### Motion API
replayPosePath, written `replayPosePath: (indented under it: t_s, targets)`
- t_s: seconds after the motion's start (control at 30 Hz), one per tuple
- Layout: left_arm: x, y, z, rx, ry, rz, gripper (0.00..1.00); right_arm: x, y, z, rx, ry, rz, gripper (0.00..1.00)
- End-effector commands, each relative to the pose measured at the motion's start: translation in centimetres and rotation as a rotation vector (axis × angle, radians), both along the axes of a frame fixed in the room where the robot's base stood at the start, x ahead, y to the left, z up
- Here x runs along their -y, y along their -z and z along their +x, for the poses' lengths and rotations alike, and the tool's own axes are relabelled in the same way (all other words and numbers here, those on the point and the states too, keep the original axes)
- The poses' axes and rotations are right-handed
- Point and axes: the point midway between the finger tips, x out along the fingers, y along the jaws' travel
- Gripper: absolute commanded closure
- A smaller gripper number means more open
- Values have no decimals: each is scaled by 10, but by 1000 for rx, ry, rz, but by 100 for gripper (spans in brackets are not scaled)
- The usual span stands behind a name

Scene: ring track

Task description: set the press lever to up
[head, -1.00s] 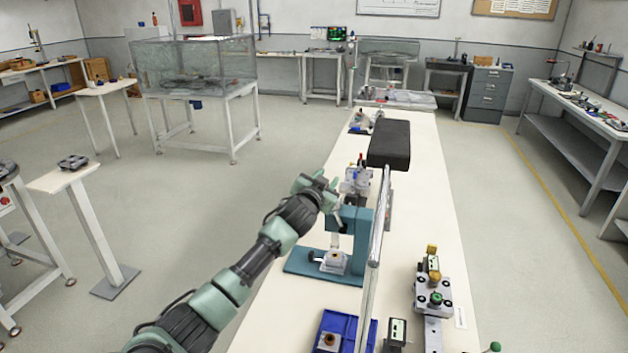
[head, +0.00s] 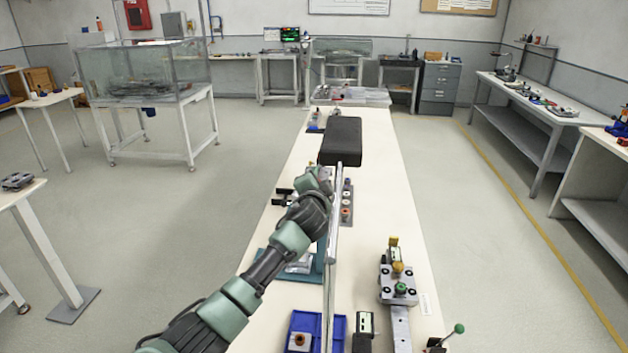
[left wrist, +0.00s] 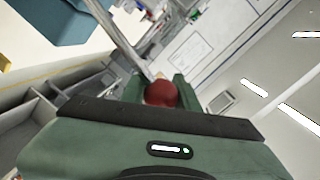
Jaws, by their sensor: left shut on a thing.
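The teal press (head: 317,268) stands on the long bench, mostly hidden behind my left arm in the head view. Part of a teal block shows at the upper left of the left wrist view (left wrist: 62,22). My left gripper (head: 320,179) is above the press, beside a shiny upright bar. In the left wrist view my left gripper (left wrist: 160,85) is shut on a red ball knob (left wrist: 160,94). A metal rod (left wrist: 122,42) runs from the knob toward the upper left; it looks like the press lever. Its angle is unclear in the head view. My right gripper is not in view.
The shiny bar (head: 333,215) and a dark block (head: 341,141) stand close to my gripper. A blue tray (head: 305,321) and a fixture with a yellow knob (head: 398,287) are at the near end of the bench (head: 385,190). Floor is free on both sides.

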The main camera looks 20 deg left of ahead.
Motion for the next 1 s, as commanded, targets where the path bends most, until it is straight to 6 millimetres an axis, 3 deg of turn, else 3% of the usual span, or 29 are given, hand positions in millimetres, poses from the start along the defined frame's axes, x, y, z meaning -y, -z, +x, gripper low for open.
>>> replayPosePath:
  t_s: [0.03, 0.43, 0.47, 0.5, 0.53, 0.83, 1.0]
  targets:
    - [0, 10, -1, -18, -4, 9, 100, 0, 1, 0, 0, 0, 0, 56]
    - [0, 10, -1, -21, -4, 14, 100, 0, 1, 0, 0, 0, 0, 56]
    - [0, 10, -1, -21, -4, 14, 61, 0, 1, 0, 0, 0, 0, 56]
    - [0, 10, -1, -20, -4, 13, 50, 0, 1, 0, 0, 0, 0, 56]
    - [0, 10, -1, -19, -4, 12, 48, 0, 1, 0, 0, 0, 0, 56]
    - [1, 4, -1, -9, -2, 10, 48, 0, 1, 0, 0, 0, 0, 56]
    - [4, 4, -12, -8, -1, 10, 48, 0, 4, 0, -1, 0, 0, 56]
